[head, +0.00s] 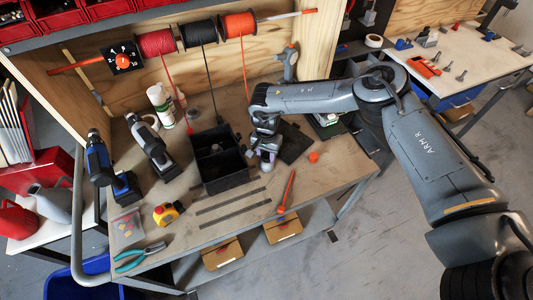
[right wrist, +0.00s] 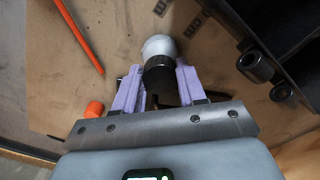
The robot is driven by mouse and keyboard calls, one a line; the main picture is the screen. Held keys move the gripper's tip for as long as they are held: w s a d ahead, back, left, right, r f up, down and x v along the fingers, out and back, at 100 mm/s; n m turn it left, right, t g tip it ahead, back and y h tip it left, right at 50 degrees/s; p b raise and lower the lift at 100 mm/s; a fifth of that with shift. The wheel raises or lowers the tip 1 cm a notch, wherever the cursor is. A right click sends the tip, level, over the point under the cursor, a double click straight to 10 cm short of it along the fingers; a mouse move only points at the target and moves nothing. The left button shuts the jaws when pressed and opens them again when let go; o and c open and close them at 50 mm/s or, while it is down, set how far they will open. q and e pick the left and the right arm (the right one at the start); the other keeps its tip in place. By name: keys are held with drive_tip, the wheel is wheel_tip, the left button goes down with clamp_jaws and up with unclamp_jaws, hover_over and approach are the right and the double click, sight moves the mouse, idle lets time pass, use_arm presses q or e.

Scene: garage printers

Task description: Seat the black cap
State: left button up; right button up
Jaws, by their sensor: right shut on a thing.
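My right gripper (head: 266,158) is over the workbench, just right of the black divided bin. In the right wrist view its purple fingers (right wrist: 158,88) are shut on a black cap (right wrist: 160,73), a short round dark piece. A pale, rounded white thing (right wrist: 159,46) shows right against the cap's far side, beyond the fingertips. I cannot tell whether the two are joined or only touching. In the head view the cap is mostly hidden by the gripper. My left gripper is not in view.
The black bin (head: 222,160) stands close to the gripper's left. An orange cap (head: 314,156) and an orange screwdriver (head: 287,190) lie to the right and front. Dark round pieces (right wrist: 255,66) show near the bin. A tape measure (head: 168,213) and pliers (head: 139,257) lie front left.

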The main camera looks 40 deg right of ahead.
sight(266, 156)
drive_tip(key=shift+f+b, duration=0.4)
drive_tip(key=shift+f, duration=0.45)
drive_tip(key=o, duration=1.1)
drive_tip(key=shift+r, duration=0.45)
wheel_tip(266, 156, up, 10)
drive_tip(key=shift+f+p, duration=0.1)
drive_tip(key=shift+p, duration=0.4)
